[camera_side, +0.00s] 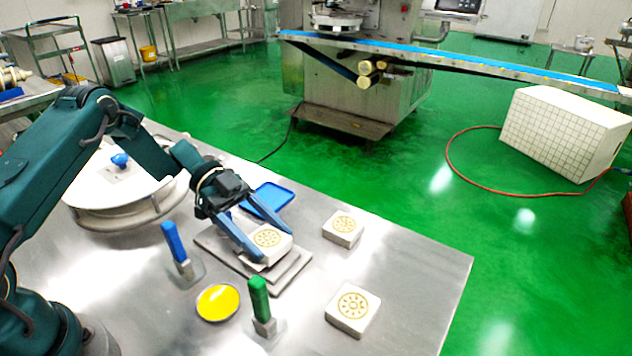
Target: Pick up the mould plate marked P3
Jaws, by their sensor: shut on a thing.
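Three cream square blocks with round brown patterns are in the side view; I cannot read any P3 marking on them. One block (267,239) is between the fingers of my gripper (273,244), which is shut on it. It is at the grey metal plates (288,279), and I cannot tell whether it rests on them or hangs just above. A second block (343,229) lies to the right on the steel table, and a third block (352,311) lies nearer the front right. Both are apart from my gripper.
A blue tray (270,198) lies just behind my gripper. A blue-handled tool (174,243) and a green-handled tool (259,300) stand upright nearby. A yellow dish (218,302) is in front, and a round white-topped stand (130,190) is left. The table's right edge is clear.

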